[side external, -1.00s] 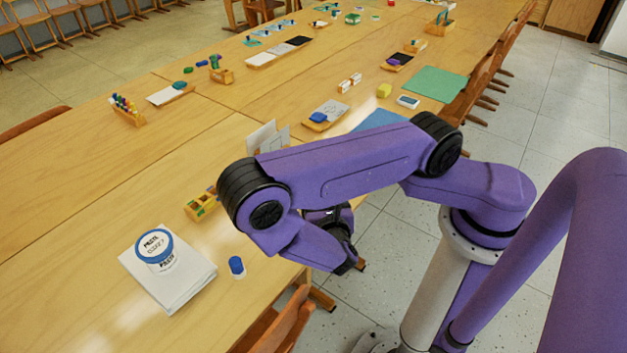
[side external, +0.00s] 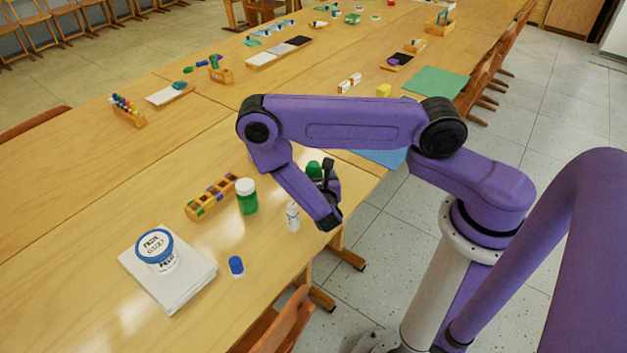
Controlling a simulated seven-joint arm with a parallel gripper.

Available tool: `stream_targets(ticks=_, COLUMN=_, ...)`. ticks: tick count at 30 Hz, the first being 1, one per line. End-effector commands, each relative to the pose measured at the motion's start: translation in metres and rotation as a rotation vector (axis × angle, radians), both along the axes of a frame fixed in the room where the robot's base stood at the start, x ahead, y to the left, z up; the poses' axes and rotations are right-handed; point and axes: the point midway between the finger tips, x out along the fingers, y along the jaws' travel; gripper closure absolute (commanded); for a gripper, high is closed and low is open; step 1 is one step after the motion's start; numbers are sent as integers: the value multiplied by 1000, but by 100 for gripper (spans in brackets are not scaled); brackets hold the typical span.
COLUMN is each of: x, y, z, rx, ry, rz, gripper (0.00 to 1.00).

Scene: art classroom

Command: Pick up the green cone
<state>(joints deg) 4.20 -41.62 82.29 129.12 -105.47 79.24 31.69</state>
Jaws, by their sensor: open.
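A dark green object (side external: 314,169) with a rounded top shows just behind my wrist, near the table's right edge; it may be the green cone, but its lower part is hidden and I cannot make out its full shape. My gripper (side external: 327,180) is beside it, partly hidden by my purple wrist. The jaws are open. I cannot tell whether they touch the green object or are around it.
A green jar with a white lid (side external: 247,196) and a small white bottle (side external: 292,216) stand to the left. Near them are a wooden tray (side external: 212,197), a blue-capped item (side external: 236,266) and a white tub (side external: 157,250) on paper. A blue mat (side external: 380,158) lies right.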

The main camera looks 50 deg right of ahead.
Motion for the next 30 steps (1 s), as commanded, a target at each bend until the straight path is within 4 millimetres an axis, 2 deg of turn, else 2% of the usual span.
stream_targets(ticks=3, x=11, y=-14, z=-7, rx=1, ry=-1, rz=-7, gripper=21)
stream_targets(ticks=7, x=21, y=-24, z=-11, rx=0, ry=-2, rz=-5, gripper=21)
stream_targets(ticks=17, x=26, y=-28, z=-13, rx=0, ry=-1, rz=-1, gripper=21)
stream_targets(ticks=23, x=26, y=-28, z=-13, rx=0, ry=0, rz=-1, gripper=83)
stream_targets(ticks=30, x=26, y=-28, z=-13, rx=0, ry=-1, rz=-1, gripper=83)
